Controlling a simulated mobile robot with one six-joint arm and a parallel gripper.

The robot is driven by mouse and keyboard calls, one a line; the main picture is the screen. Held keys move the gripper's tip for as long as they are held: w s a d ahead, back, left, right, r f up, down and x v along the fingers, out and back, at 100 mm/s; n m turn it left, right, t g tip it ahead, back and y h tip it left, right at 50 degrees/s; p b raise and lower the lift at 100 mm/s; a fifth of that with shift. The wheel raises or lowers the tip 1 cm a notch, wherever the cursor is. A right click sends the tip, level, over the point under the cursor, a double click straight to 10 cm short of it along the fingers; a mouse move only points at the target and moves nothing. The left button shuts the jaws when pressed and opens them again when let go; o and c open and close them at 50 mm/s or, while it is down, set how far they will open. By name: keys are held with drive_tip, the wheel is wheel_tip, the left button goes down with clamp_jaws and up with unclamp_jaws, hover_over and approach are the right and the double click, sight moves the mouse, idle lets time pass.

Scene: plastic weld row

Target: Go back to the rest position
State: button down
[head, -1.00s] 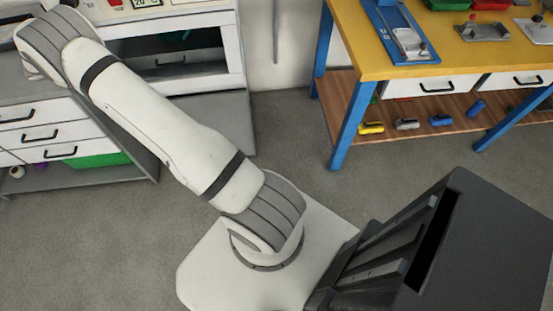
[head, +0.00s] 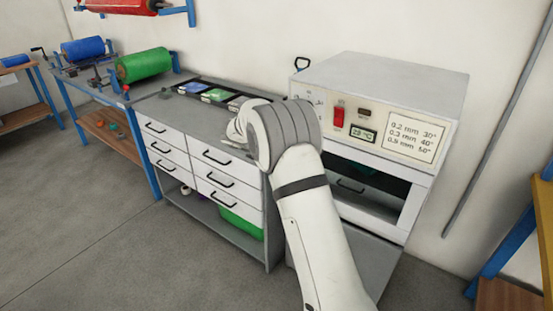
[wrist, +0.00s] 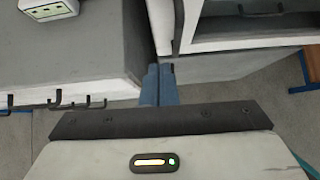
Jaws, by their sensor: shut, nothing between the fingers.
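My gripper shows in the wrist view (wrist: 160,70), with its two blue-grey fingers together and nothing between them. It points at the gap between a grey-topped drawer cabinet (wrist: 70,45) and a white oven-like machine (wrist: 250,38). In the head view my white arm reaches up from the bottom toward the cabinet, and its far end hides the gripper. The drawer cabinet (head: 205,155) stands left of the arm, and the machine (head: 385,90) stands right of it.
The machine has a red switch (head: 338,118), a temperature display (head: 363,135) and an open front bay. Coloured pads (head: 215,95) lie on the cabinet top. Blue (head: 82,48) and green (head: 143,65) rolls sit on a bench at left. The floor at lower left is clear.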

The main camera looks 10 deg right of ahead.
wheel_tip(320, 180, up, 16)
drive_tip(key=s+a+n+t+y+p, duration=0.1)
drive_tip(key=s+a+n+t+y, duration=0.15)
drive_tip(key=n+t, duration=0.7)
drive_tip(key=s+a+r+n+g+y+p, duration=0.1)
drive_tip(key=s+a+r+n+g+y, duration=0.15)
drive_tip(key=s+n, duration=0.4)
drive_tip(key=s+a+r+n+g+y, duration=0.1)
drive_tip(key=s+r+n+y, duration=0.25)
drive_tip(key=n, duration=0.65)
drive_tip(key=s+d+f+n+g, duration=0.2)
drive_tip(key=s+n, duration=0.4)
drive_tip(key=s, duration=0.5)
drive_tip(key=s+d+f+n+g+h+p, duration=0.1)
drive_tip(key=s+d+f+n+g, duration=0.2)
drive_tip(key=s+n, duration=0.4)
drive_tip(key=s+d+f+n+g+h+p, duration=0.1)
drive_tip(key=s+n, duration=0.5)
drive_tip(key=s, duration=1)
wheel_tip(320, 180, down, 3)
drive_tip(key=d+g, duration=0.1)
drive_tip(key=g, duration=0.2)
drive_tip(key=shift+d+r+n, duration=0.2)
drive_tip(key=shift+d+n, duration=0.05)
drive_tip(key=shift+n, duration=0.05)
drive_tip(key=c, duration=2.1)
unclamp_jaws()
